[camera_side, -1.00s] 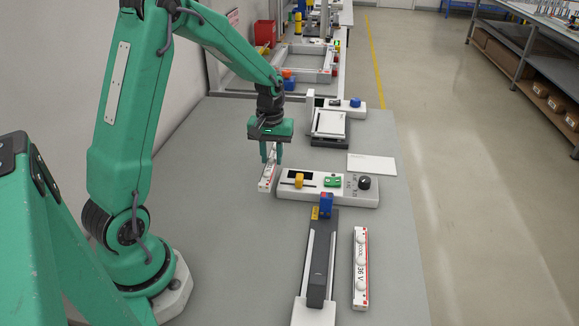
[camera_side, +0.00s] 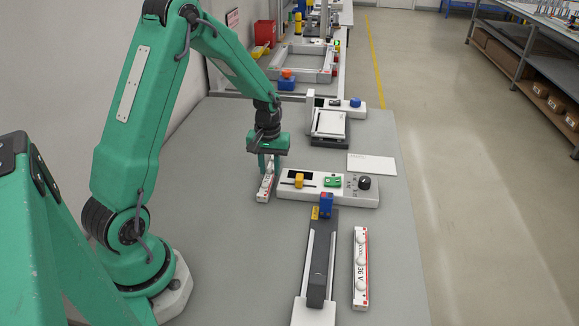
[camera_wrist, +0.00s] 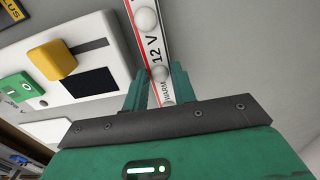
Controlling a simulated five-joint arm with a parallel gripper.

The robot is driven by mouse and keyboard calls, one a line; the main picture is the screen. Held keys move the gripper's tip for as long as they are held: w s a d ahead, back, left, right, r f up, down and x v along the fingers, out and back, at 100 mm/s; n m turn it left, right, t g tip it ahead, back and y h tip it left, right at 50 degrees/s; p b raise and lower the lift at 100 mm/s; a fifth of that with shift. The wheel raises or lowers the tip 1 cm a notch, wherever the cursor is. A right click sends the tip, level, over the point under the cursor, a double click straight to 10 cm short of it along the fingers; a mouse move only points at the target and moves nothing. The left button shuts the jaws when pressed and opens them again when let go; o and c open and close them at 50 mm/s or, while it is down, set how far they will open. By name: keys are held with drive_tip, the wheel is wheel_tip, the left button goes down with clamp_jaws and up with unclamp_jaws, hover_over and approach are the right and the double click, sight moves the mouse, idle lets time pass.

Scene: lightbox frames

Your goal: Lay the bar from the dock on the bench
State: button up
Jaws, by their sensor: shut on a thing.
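My gripper (camera_side: 269,168) is shut on a white bar with red edging (camera_side: 264,190), left of the control panel. In the wrist view the bar (camera_wrist: 147,22) reads "12 V" and runs away from between my fingers (camera_wrist: 153,88). It is low over the grey bench (camera_side: 215,225), roughly level; I cannot tell whether it touches. A second white bar marked "36 V" (camera_side: 360,268) lies on the bench at the front right. A dark rail fixture on a white base (camera_side: 319,268) stands left of that bar. I cannot tell which fixture is the dock.
The control panel (camera_side: 312,192) has a yellow slider, a green switch and a black knob; it sits close to the held bar's right side. A grey-white fixture (camera_side: 330,123) and a white card (camera_side: 371,164) lie behind. The bench's left front is clear.

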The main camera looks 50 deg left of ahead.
sight(270, 170)
drive_tip(key=shift+f, duration=0.1)
drive_tip(key=o, duration=0.8)
drive_tip(key=shift+c, duration=0.2)
wheel_tip(270, 170, up, 12)
drive_tip(key=shift+r, duration=0.2)
idle(0.7)
